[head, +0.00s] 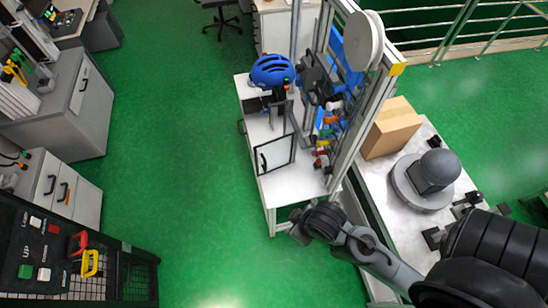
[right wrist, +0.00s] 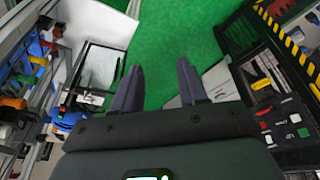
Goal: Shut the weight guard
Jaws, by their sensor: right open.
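The weight guard (head: 275,155) is a clear panel in a thin black frame, with a dark handle at its left edge. It stands out from the drop tower (head: 345,130) over the white table top (head: 290,185). In the right wrist view the guard (right wrist: 98,68) shows at upper left. My right gripper (head: 300,230) is at the table's front right corner, below and to the right of the guard and apart from it. Its two fingers (right wrist: 160,66) are spread with nothing between them. My left gripper is in neither view.
A blue helmet (head: 272,71) sits at the table's back. At right are a cardboard box (head: 390,127) and a grey round base (head: 425,180) on another bench. A control panel (head: 45,255) stands at lower left. Green floor (head: 180,190) left of the table is clear.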

